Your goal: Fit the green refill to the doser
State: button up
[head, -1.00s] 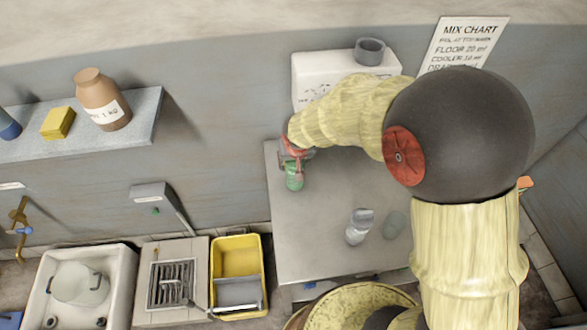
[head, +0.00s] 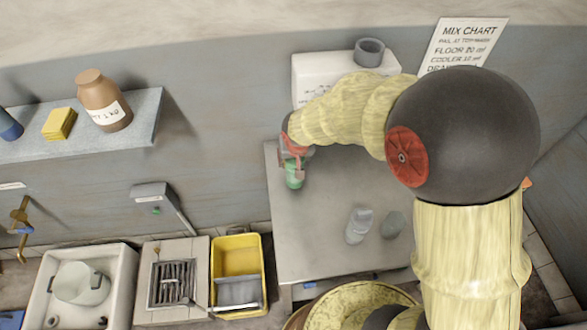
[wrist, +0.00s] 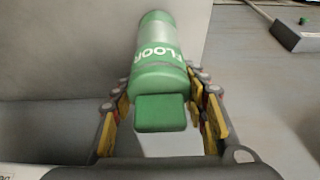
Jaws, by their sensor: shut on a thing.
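The green refill (head: 294,177) is a bottle, seen small in the head view under my gripper (head: 291,161). In the wrist view the refill (wrist: 158,65) fills the upper middle, with white FLOOR lettering and a square green end facing the camera. My gripper (wrist: 165,110) is shut on it, one finger on each side. In the head view a white box with a grey ring on top, seemingly the doser (head: 307,90), stands at the wall behind my arm. My arm hides part of its front. The refill is apart from that ring.
Two grey-white containers (head: 359,226) stand on the grey table (head: 320,255). A shelf (head: 145,108) at left holds a brown bottle (head: 104,100) and yellow sponge (head: 59,124). A wall unit with a green button (head: 155,196), a sink (head: 120,280) and a yellow bucket (head: 237,241) are lower left.

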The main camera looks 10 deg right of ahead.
jog(key=shift+r+p, duration=1.5)
jog(key=shift+r, duration=1.05)
jog(key=shift+s+f, duration=0.1)
